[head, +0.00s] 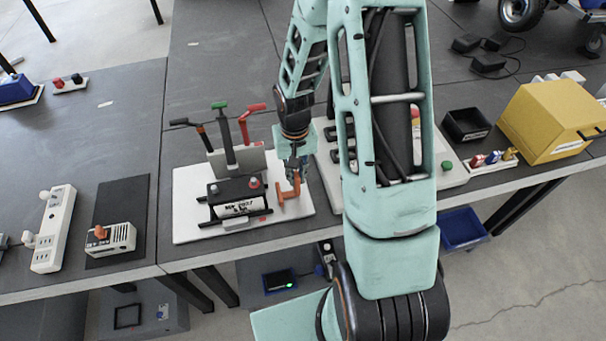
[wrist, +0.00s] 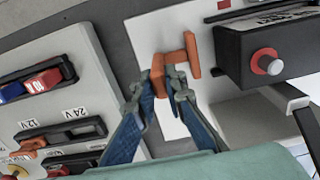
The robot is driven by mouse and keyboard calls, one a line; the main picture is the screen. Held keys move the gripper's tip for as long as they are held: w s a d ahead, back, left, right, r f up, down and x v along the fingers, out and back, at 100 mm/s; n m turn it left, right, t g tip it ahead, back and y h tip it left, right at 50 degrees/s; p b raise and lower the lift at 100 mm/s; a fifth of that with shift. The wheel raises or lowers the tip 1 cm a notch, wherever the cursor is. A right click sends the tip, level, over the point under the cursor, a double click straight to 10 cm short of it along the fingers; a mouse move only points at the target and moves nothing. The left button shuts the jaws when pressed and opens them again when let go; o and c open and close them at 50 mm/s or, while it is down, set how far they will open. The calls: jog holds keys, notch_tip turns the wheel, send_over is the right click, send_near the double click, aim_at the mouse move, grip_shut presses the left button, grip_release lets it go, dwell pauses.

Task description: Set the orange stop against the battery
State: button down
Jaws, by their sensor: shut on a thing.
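The battery (head: 237,196) is a dark block with a white label, sitting in a black frame on a white board (head: 187,215). In the wrist view the battery (wrist: 245,45) is at the upper right, its red-ringed terminal facing me. The orange stop (head: 289,191) is just right of the battery in the head view. In the wrist view the stop (wrist: 190,56) shows a crossbar beside the battery, with a narrow gap visible between them. My gripper (head: 297,172) is shut on the stop's near end, between its blue-grey fingertips (wrist: 166,82). Whether the stop touches the board is unclear.
Tools with red, green and black handles (head: 226,135) stand behind the battery. A second white panel (wrist: 40,110) with labelled slots, 12V and 24V, lies close on the other side of my gripper. A yellow box (head: 545,120) and black tray (head: 466,125) stand farther right.

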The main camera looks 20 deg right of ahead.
jog(key=shift+w+a+b, duration=0.15)
jog(key=shift+a+b, duration=0.15)
jog(key=shift+a, duration=1.25)
jog(key=c, duration=2)
grip_release()
jog(key=shift+a, duration=0.15)
jog(key=shift+o, duration=0.2)
notch_tip(320, 180, up, 12)
